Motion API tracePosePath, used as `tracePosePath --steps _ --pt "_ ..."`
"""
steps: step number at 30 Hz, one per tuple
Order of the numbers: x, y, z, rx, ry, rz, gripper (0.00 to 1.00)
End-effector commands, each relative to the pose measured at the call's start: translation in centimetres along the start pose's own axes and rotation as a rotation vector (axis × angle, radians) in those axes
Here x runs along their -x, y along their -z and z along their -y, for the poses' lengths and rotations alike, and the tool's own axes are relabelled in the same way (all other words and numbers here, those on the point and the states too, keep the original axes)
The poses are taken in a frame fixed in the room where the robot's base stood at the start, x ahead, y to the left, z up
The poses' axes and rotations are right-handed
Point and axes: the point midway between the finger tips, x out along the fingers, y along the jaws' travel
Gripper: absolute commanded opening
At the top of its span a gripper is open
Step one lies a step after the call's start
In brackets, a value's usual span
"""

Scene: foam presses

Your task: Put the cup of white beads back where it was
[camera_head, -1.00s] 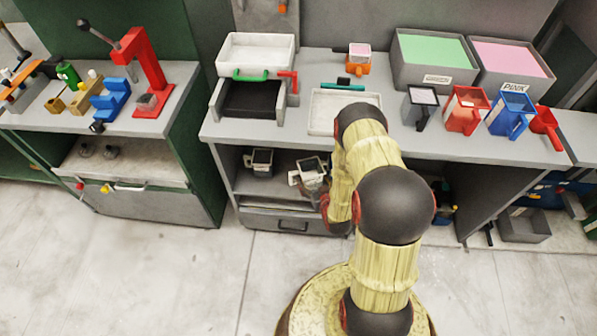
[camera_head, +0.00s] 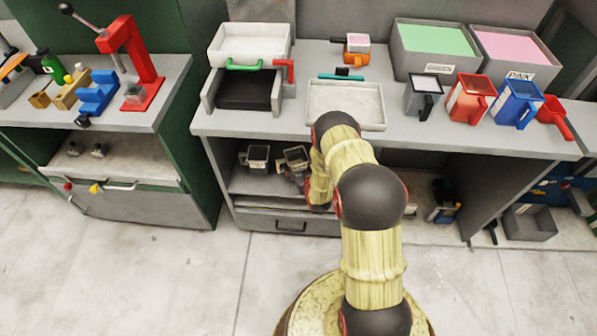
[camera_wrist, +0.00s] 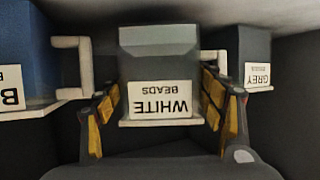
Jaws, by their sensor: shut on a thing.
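The cup of white beads (camera_wrist: 160,60) is a dark grey cup with a label reading "WHITE BEADS", upside down in the wrist view. My gripper (camera_wrist: 162,108) is shut on it, with a yellow-padded finger on each side. In the head view a dark cup (camera_head: 296,157), apparently this one, is in the open shelf under the counter, by the end of my arm. The cup's contents and its contact with the shelf cannot be made out.
In the wrist view a blue cup (camera_wrist: 25,60) with a white handle is on the left and a cup labelled "GREY" (camera_wrist: 254,50) is close on the right. A dark cup (camera_head: 256,157) is left of mine on the shelf. The counter (camera_head: 425,140) overhangs the shelf.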

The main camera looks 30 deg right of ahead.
Motion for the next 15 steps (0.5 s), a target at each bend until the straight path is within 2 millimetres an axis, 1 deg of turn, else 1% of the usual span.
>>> tracePosePath --steps 1,3,14,15 --pt "-0.37 -1.33 0.0 -0.001 0.0 0.004 0.42" --pt "-0.64 -1.84 -0.02 0.0 0.0 0.002 0.42" --pt "-0.67 -2.04 -0.02 0.0 0.0 0.003 0.42" --pt "-0.68 -2.13 -0.02 0.0 0.0 0.003 0.69"
